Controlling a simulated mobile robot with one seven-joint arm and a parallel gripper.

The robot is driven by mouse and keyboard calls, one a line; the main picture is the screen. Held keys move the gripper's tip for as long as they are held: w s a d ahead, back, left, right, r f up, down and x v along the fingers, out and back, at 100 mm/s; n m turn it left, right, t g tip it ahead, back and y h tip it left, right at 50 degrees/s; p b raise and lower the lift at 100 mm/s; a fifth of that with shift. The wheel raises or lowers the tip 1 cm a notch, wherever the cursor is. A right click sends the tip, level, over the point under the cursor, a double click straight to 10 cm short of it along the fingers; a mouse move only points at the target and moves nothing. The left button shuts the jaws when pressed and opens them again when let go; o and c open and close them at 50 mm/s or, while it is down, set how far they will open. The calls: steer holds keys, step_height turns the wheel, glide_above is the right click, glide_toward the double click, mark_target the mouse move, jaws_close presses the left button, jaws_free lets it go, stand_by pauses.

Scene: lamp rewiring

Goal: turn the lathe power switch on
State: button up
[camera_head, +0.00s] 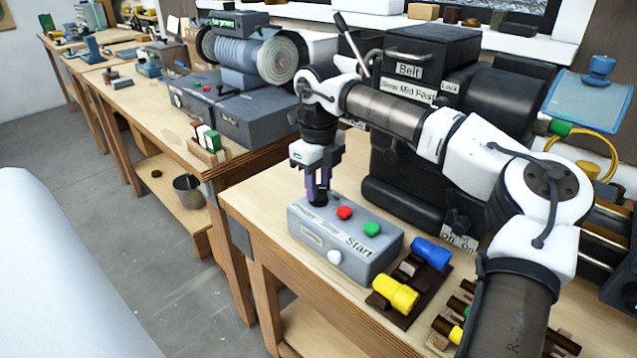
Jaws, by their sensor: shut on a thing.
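The grey control box (377,262) sits on the near bench, with a label reading Power, Stop and Start. My gripper (317,191) points straight down at the box's far left end. It is shut on a dark power switch (318,201) above the Power label. The fingers hide part of the switch, and I cannot tell its setting.
The black lathe headstock (408,165) with Belt labels stands behind the box. A yellow-handled tool (396,293) and a blue-handled tool (431,252) lie in a dark rack to the right. Another bench with a grey buffing machine (240,52) stands to the left.

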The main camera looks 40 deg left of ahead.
mark_target(319, 188)
steer(key=shift+m, duration=0.5)
steer(key=o, duration=1)
steer(key=shift+r, duration=0.1)
step_height(319, 188, up, 14)
steer(key=shift+f+b, duration=0.1)
steer(key=shift+b, duration=0.25)
